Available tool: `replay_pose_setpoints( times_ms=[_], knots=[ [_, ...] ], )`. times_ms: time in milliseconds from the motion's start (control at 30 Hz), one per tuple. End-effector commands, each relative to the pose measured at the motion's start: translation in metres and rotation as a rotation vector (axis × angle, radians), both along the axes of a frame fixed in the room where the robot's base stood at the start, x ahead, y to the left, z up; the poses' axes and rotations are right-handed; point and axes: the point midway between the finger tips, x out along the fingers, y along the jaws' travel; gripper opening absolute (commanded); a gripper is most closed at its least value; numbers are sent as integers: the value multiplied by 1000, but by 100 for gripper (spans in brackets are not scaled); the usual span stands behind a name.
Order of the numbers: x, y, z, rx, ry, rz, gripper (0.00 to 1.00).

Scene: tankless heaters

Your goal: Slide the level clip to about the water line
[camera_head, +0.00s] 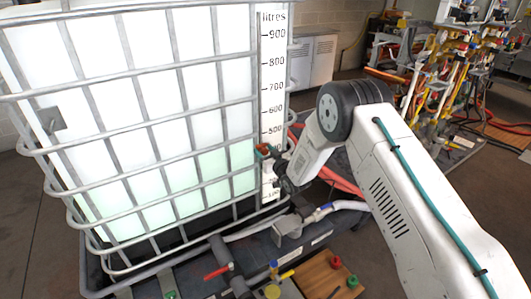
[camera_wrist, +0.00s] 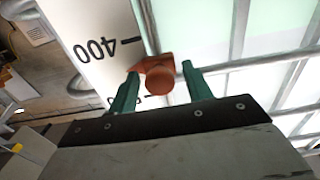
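The level clip (camera_wrist: 158,75) is a small orange piece with a round knob. It sits at the edge of the white litre scale (camera_head: 272,75), near the 400 mark in the wrist view. My gripper (camera_wrist: 160,72) has its green fingers on either side of the clip. The left finger is at or very near the clip, and a small gap shows before the right finger. In the head view my gripper (camera_head: 268,152) partly hides the clip and the scale's lower numbers. The tank (camera_head: 130,100) shows pale green water low down, its top edge near the clip's height at the right.
Grey cage bars (camera_head: 130,72) run across the tank front beside the scale. Below are a grey pipe with a red-handled valve (camera_head: 217,272), hoses and a wooden board (camera_head: 325,275) with coloured caps. A rack of pipes (camera_head: 450,80) stands at the back right.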

Motion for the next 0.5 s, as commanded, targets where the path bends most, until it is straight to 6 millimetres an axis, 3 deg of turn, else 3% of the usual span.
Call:
replay_pose_setpoints(
  times_ms=[267, 500],
  knots=[
    [-1, -1, 1, 1, -1, 0, 49],
    [-28, -18, 1, -1, 0, 0, 49]
  ],
)
